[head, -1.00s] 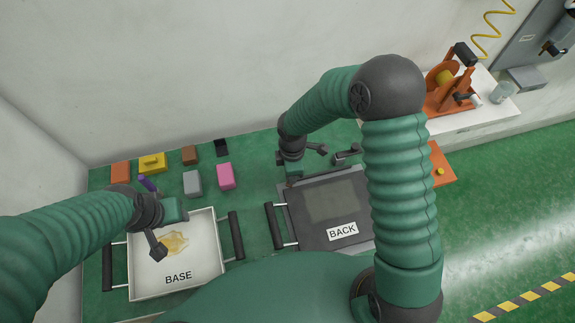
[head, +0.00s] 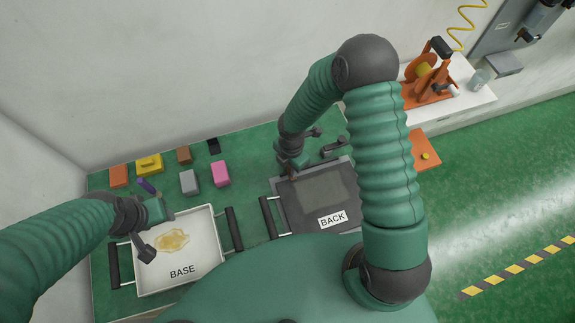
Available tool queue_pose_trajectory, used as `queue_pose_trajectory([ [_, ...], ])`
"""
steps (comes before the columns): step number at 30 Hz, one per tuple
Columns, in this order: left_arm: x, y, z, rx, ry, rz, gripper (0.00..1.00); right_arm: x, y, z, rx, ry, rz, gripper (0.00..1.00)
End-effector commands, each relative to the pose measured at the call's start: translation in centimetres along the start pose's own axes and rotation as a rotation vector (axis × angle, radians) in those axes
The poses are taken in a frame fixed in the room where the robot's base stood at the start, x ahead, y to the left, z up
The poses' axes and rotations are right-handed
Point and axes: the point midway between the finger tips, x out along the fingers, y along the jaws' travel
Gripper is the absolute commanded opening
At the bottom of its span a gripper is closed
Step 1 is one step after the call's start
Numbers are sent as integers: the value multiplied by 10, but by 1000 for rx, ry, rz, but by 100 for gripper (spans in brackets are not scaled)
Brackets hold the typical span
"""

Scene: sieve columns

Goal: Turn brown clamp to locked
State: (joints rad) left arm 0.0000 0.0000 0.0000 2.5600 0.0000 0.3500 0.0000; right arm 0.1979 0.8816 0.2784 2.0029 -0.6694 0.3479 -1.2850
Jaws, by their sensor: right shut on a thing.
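My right gripper (head: 290,174) points down at the back left corner of the grey tray labelled BACK (head: 352,218). It is shut on a small brown piece (head: 291,172), which seems to be the brown clamp. The gripper and wrist hide most of it, so its turned position cannot be read. My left gripper (head: 165,209) hangs over the upper left part of the white tray labelled BASE (head: 205,262).
Small blocks stand behind the trays: orange (head: 119,176), yellow (head: 149,163), brown (head: 184,154), black (head: 214,146), grey (head: 189,182) and pink (head: 220,174). A dark lever fitting (head: 334,148) stands right of my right gripper. An orange machine (head: 424,78) stands on the white bench.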

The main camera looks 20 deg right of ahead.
Motion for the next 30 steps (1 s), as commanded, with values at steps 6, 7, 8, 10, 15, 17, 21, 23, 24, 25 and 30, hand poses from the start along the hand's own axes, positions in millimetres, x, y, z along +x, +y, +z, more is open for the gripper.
queue_pose_trajectory([
  [6,0,0,0,0,0,0,46,-2,3,3,-3,-4,8,0],
  [7,0,0,0,0,0,0,46,-2,3,3,-3,-4,8,0],
  [8,0,0,0,0,0,0,46,-2,3,3,-3,-4,8,0],
  [10,0,0,0,0,0,0,46,-2,3,3,-3,-4,8,0],
  [15,0,0,0,0,0,0,46,-1,2,2,-3,-3,6,42],
  [17,0,0,0,0,0,0,46,-1,2,2,-2,-3,5,44],
  [21,0,0,0,0,0,0,46,-1,1,1,-2,-2,3,44],
  [23,0,0,0,0,0,0,46,-1,1,1,-2,-2,3,44],
  [24,0,0,0,0,0,0,46,-1,1,1,-2,-2,3,44],
  [25,0,0,0,0,0,0,46,-3,1,1,-2,-2,3,44],
  [30,-4,0,-1,0,0,0,46,-30,2,2,0,-3,6,44],
])
